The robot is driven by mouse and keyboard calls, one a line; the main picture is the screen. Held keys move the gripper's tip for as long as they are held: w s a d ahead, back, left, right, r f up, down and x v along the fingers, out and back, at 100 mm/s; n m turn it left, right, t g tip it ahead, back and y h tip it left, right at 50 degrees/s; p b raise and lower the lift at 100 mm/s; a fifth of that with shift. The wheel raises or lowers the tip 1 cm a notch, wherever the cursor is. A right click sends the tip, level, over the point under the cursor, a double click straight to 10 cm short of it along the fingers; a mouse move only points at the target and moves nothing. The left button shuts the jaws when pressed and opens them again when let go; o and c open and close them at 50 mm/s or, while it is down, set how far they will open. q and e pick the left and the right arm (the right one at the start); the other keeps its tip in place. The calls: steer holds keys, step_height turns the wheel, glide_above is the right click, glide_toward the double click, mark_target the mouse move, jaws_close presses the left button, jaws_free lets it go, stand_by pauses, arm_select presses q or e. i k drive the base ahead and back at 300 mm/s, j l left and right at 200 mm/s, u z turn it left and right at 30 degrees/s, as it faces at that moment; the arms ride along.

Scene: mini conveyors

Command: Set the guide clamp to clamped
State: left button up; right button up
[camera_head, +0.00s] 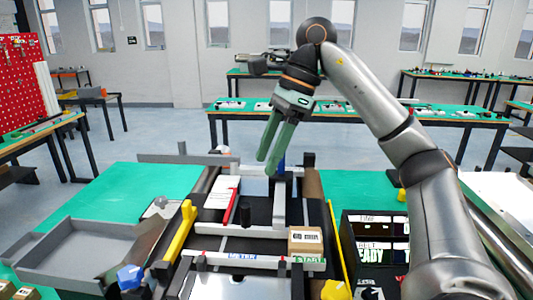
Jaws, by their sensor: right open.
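My right gripper (267,165) hangs over the far part of the mini conveyor with its green fingers pointing down. It is open, with nothing seen between the fingers. Just right of the fingertips a blue part (281,161) stands on a light upright; the fingers partly overlap this area. I cannot tell whether they touch it. No label shows which part is the guide clamp, so its setting cannot be read. A second blue knob (131,276) sits at the near left of the conveyor. My left gripper is not in view.
A red-edged white part (222,194) and a yellow guard (187,227) are to the left. A grey tray (75,260) is at the left, and a dark display panel (375,240) at the right.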

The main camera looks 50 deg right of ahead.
mark_target(281, 165)
steer(key=k+j, duration=0.35)
steer(key=j, duration=0.15)
steer(key=k+j, duration=0.35)
steer(key=j, duration=0.2)
